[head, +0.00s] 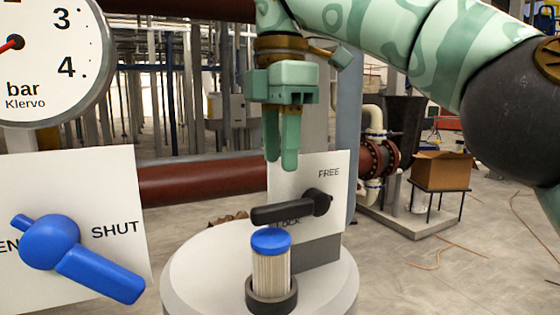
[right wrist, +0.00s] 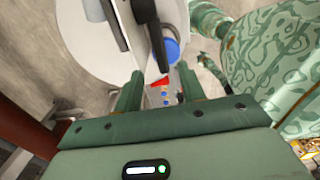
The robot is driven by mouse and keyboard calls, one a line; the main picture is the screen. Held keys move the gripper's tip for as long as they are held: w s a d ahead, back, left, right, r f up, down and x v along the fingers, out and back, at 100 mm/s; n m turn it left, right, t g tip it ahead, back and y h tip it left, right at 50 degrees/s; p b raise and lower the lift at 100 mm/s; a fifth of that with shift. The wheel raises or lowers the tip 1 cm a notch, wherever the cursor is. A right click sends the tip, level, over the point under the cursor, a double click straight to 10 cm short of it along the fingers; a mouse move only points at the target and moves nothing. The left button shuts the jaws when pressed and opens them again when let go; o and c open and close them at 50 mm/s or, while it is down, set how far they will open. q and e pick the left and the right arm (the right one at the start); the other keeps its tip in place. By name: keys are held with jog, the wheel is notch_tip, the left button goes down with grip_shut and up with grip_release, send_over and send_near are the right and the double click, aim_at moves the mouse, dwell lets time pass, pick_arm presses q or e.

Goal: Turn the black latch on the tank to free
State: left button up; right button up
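The black latch (head: 290,208) is on a white panel (head: 283,180) behind the tank top. Its hub is at the right of the panel and its lever points left, partly covering the word LOCK. FREE is printed above the hub. The latch also shows at the top of the right wrist view (right wrist: 145,12). The round pale tank (head: 200,270) stands below it. My right gripper (head: 281,165) points down above the lever, apart from it. Its fingers (right wrist: 158,88) are spread with nothing held between them. My left gripper does not show in the head view.
A filter cartridge with a blue cap (head: 271,240) stands on the tank in front of the latch. At left are a blue valve handle (head: 75,260) beside SHUT and a pressure gauge (head: 50,60). A dark red pipe (head: 190,180) runs behind.

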aim_at(280, 204)
jog(key=f, duration=0.6)
jog(key=shift+w+d+f, duration=0.15)
jog(key=shift+d+f, duration=0.05)
jog(key=shift+f, duration=0.1)
jog(key=shift+a+f, duration=0.15)
jog(key=shift+f, duration=0.35)
grip_shut()
